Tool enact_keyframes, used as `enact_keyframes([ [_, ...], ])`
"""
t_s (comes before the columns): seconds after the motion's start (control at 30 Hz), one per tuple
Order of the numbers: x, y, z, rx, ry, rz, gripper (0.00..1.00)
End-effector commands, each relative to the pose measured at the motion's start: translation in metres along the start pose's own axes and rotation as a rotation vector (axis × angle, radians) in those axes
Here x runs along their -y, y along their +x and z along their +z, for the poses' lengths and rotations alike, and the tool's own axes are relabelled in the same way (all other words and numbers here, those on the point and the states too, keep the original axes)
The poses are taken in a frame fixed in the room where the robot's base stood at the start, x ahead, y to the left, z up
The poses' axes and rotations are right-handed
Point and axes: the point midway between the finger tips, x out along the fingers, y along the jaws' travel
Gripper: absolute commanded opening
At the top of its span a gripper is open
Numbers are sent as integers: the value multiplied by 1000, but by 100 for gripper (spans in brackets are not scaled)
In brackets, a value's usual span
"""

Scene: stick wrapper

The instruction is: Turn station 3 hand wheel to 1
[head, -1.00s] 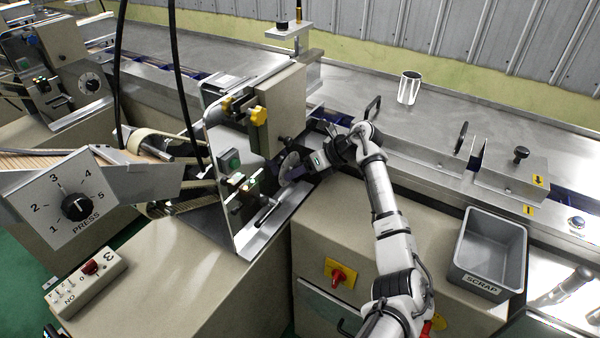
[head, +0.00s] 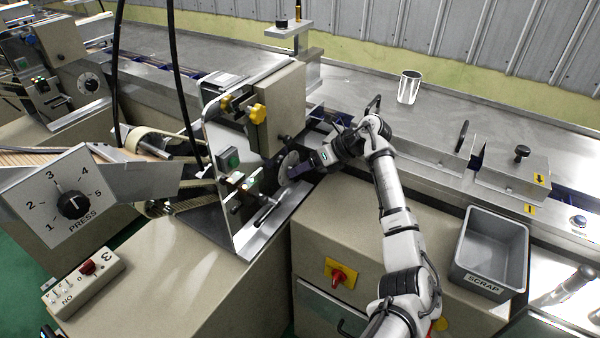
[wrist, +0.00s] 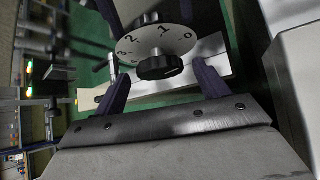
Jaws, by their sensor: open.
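The hand wheel (head: 288,166) is a pale grey disc on the side of the grey machine plate. My gripper (head: 303,171) is just right of the wheel in the head view. In the wrist view my gripper (wrist: 160,72) is open, with one dark finger on each side of the centre knob. Nothing appears clamped. I cannot tell which number is at the index, or whether a finger touches the wheel.
A yellow knob (head: 258,114) and the machine plate (head: 247,232) are close by. A PRESS dial (head: 72,203) and a switch box marked 3 (head: 86,280) are at left. A grey SCRAP bin (head: 486,285) and a metal cup (head: 408,88) are at right.

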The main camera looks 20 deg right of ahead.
Motion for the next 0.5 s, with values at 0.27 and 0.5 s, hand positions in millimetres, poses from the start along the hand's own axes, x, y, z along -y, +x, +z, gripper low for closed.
enact_keyframes([
  [0.27, 2, -64, -3, 1, -1, -6, 73],
  [0.5, 1, -104, -1, 1, 0, -3, 73],
])
